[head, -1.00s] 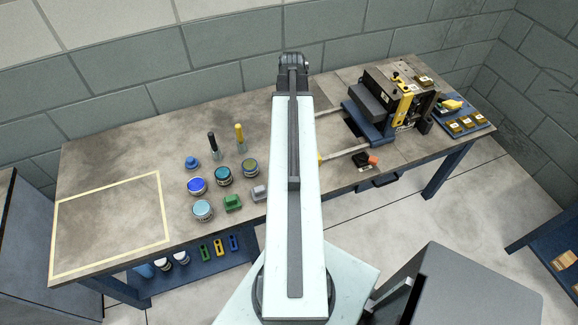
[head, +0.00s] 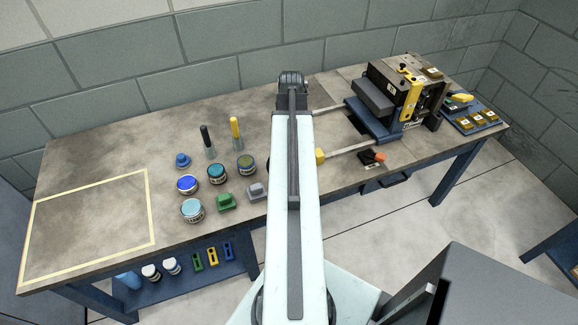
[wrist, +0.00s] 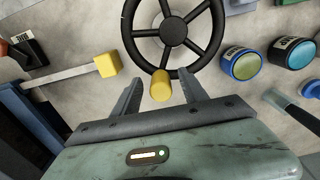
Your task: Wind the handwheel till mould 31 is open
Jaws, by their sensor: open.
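The black spoked handwheel (wrist: 172,32) is at the top middle of the wrist view, with a yellow knob (wrist: 161,86) on its near rim. My gripper (wrist: 160,88) is open, its fingers on either side of the knob. Whether they touch it, or how deep they reach, I cannot tell. In the head view my arm hides the handwheel. The mould in its press (head: 400,92), a dark block assembly with a yellow bar, stands at the right of the bench on a blue base. Its number cannot be read, and its opening is not clear.
Rods run from the press towards my arm; a yellow block (wrist: 107,65) ends one. Several paint tins (head: 187,184) and a green block (head: 226,202) stand left of my arm. A blue tray (head: 474,122) of brass pieces lies far right. A taped rectangle (head: 150,205) is empty.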

